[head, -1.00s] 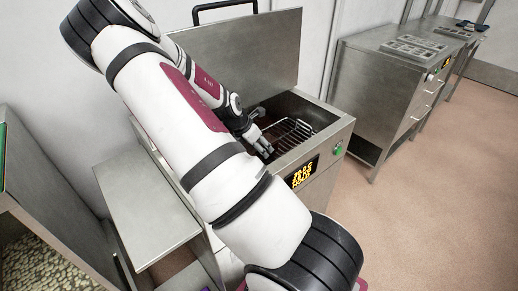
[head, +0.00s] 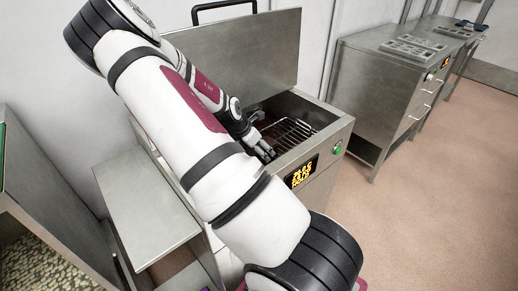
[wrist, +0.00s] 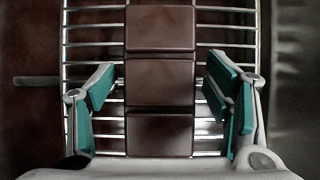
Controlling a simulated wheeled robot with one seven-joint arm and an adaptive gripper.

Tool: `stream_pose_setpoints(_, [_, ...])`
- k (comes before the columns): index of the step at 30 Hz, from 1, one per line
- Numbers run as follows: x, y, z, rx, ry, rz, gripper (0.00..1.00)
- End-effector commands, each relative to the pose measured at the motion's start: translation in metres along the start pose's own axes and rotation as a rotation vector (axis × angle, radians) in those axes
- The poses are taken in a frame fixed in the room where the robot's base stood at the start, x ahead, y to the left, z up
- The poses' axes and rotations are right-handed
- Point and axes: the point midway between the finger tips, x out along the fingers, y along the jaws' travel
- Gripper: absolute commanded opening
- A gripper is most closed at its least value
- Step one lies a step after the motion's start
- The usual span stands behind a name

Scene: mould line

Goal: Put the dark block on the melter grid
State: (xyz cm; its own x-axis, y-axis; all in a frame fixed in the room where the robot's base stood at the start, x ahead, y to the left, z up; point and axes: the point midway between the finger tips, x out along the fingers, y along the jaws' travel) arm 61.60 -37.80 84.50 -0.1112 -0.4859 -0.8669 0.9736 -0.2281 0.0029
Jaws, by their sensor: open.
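The dark block (wrist: 160,82) is a brown bar of three segments. In the wrist view it lies on the wire melter grid (wrist: 85,48), lengthwise up the picture and across the grid's wires. My gripper (wrist: 162,72) is open, with one teal-padded finger on each side of the block and a gap on both sides. In the head view my gripper (head: 265,149) is down inside the melter (head: 325,115) at the grid's left part (head: 291,131). I cannot make out the block in that view.
The melter's raised lid (head: 240,50) stands behind the grid, and its steel rim surrounds the opening. A steel side shelf (head: 147,205) is at the left. A counter with moulds (head: 413,48) stands at the back right. The floor between is clear.

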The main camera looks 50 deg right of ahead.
Motion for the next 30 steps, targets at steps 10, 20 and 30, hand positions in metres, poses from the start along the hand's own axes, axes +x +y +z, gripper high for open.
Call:
stream_pose_setpoints(10, [-0.062,0.001,-0.001,-0.003,0.001,0.005,0.71])
stream_pose_setpoints(20, [-0.112,0.0,-0.001,-0.001,0.001,0.001,0.71])
stream_pose_setpoints(30, [-0.148,-0.008,-0.035,0.183,0.157,0.01,0.71])
